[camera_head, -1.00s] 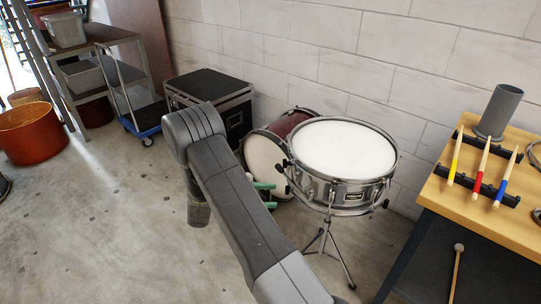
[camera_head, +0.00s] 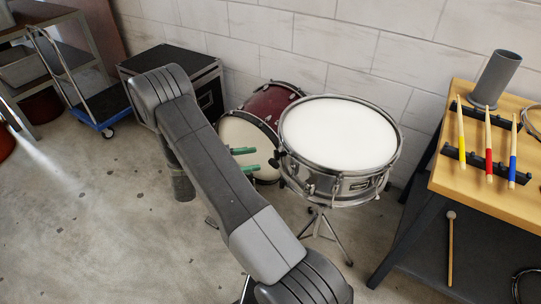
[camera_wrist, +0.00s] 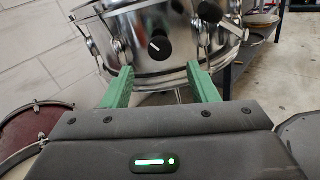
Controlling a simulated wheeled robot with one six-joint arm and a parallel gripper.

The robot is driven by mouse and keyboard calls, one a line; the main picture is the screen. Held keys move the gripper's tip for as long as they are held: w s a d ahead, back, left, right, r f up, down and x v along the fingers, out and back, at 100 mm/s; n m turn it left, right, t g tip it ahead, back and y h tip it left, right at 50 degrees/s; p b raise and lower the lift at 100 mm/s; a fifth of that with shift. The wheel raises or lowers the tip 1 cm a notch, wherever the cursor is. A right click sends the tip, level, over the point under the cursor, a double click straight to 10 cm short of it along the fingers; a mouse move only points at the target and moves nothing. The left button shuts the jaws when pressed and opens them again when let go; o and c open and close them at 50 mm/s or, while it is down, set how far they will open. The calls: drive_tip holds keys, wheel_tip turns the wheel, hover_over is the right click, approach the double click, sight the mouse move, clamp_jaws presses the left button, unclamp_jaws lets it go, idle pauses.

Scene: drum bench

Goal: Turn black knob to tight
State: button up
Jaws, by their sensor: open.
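The black knob (camera_wrist: 159,45) is on the side of the silver snare drum (camera_wrist: 125,28), seen in the wrist view; a white mark on its face points to the upper left. My gripper (camera_wrist: 163,72) has green fingers, open and empty, below and in front of the knob, apart from it. In the head view the gripper (camera_head: 247,160) is at the left side of the snare drum (camera_head: 340,135). A dark knob shows on the drum's left rim in the head view, partly close to the fingers; I cannot tell if it is the same one.
A dark red bass drum (camera_head: 272,103) stands behind the snare on the left. A wooden bench (camera_head: 500,185) with coloured drumsticks (camera_head: 488,145) and a grey cup (camera_head: 496,78) stands at the right. A black case (camera_head: 205,75) is by the wall.

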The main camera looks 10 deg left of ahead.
sight(278, 155)
drive_tip(key=x, duration=0.7)
drive_tip(key=c, duration=1)
drive_tip(key=shift+o, duration=0.2)
